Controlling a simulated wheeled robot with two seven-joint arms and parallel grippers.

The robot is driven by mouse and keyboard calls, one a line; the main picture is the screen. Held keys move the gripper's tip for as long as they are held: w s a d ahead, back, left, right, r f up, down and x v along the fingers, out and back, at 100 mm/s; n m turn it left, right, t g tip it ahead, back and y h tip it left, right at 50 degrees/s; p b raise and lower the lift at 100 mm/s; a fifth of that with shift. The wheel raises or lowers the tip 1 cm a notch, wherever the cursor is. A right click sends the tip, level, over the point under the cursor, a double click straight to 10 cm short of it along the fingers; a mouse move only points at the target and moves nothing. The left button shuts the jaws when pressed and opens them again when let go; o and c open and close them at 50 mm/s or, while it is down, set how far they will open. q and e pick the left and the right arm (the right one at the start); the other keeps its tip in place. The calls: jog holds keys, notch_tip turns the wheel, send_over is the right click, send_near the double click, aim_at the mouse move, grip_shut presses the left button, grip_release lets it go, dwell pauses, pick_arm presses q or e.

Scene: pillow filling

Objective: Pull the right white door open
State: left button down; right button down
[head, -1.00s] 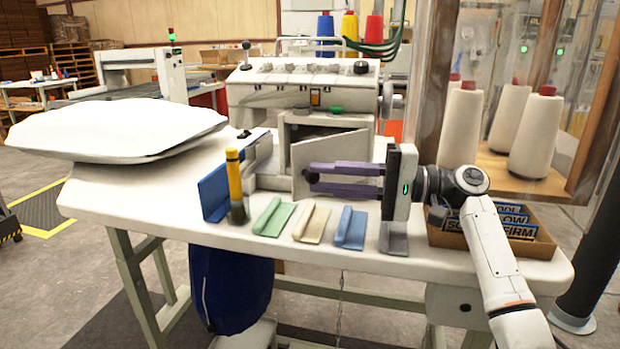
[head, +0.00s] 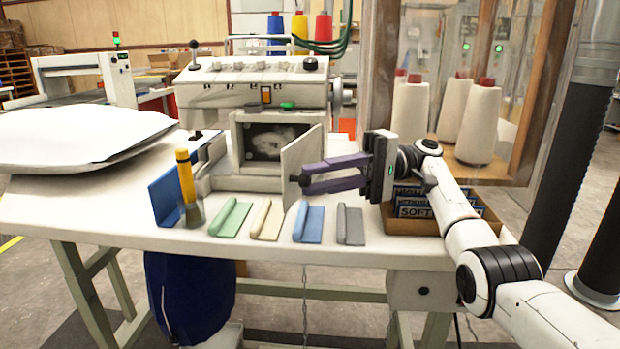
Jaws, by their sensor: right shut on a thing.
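The right white door (head: 302,160) is on the front of the white machine (head: 250,95) and stands swung out to the right. The opening (head: 268,143) behind it shows a dark inside with a pale, lumpy shape. My right gripper (head: 298,178) reaches in from the right with its purple fingers at the door's outer edge. It is shut on the door; the exact grip point is small and partly hidden. My left gripper is not in view.
A white pillow (head: 75,135) lies on the table's left. A yellow-handled brush (head: 187,185) stands near a blue plate (head: 165,198). Several coloured pads, including a green one (head: 230,216), lie along the front. A cardboard box (head: 420,222) and thread cones (head: 478,120) are at right.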

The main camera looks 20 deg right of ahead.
jog(key=c, duration=1.6)
grip_release()
